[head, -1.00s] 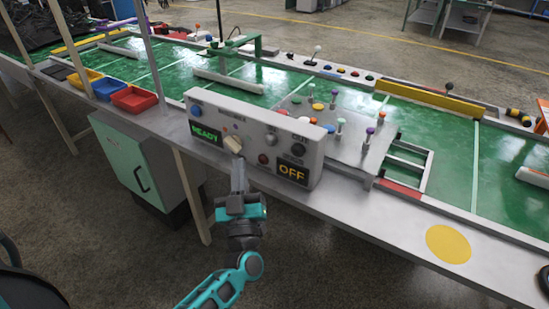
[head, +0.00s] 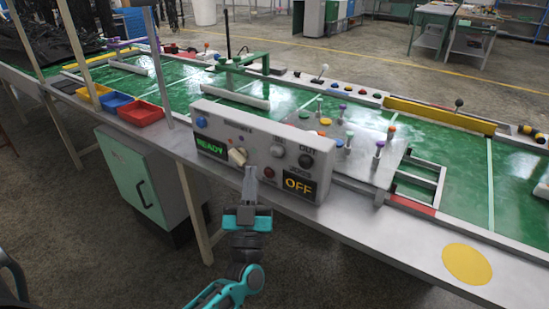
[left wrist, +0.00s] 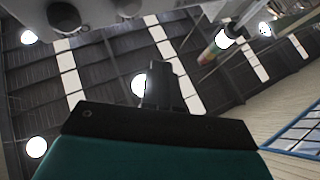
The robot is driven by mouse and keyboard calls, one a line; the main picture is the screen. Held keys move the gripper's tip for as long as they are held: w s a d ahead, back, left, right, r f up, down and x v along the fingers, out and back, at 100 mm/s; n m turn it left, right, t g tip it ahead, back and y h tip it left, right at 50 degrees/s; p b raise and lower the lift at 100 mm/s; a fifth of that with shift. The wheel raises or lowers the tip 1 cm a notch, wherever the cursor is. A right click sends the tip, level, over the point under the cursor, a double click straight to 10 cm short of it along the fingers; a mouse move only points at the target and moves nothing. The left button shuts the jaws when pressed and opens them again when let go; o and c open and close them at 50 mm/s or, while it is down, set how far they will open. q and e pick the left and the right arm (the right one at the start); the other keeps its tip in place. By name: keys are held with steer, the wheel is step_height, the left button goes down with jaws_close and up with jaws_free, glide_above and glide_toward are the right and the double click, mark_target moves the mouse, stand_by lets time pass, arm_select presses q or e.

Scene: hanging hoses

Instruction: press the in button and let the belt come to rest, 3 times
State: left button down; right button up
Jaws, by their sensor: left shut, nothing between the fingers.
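A grey control box (head: 225,125) stands at the belt's near edge. It has a lit green READY sign (head: 211,147) and an orange OFF sign (head: 298,185). The in button (head: 277,151) looks pale, on the upper middle of the face, left of a black out button (head: 306,160). A pale knob (head: 237,157) and a red button (head: 269,172) sit lower. My left gripper (head: 250,172) is shut and empty, pointing at the face between knob and red button, below the in button. I cannot tell whether it touches. My left fingers (left wrist: 165,85) also show in the left wrist view. My right gripper is not in view.
The green belt (head: 455,160) runs behind the box. A plate with several coloured pegs (head: 365,165) is at its right. Yellow, blue and red bins (head: 140,112) stand at the left, near an upright post (head: 161,70). A yellow disc (head: 467,263) marks the clear front ledge.

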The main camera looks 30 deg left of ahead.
mark_target(277, 152)
arm_select(q)
steer(key=w+b, duration=0.1)
steer(key=w, duration=0.4)
steer(key=shift+w+d+b, duration=0.2)
steer(key=shift+b, duration=0.15)
stand_by(1.6)
steer(key=shift+w, duration=0.4)
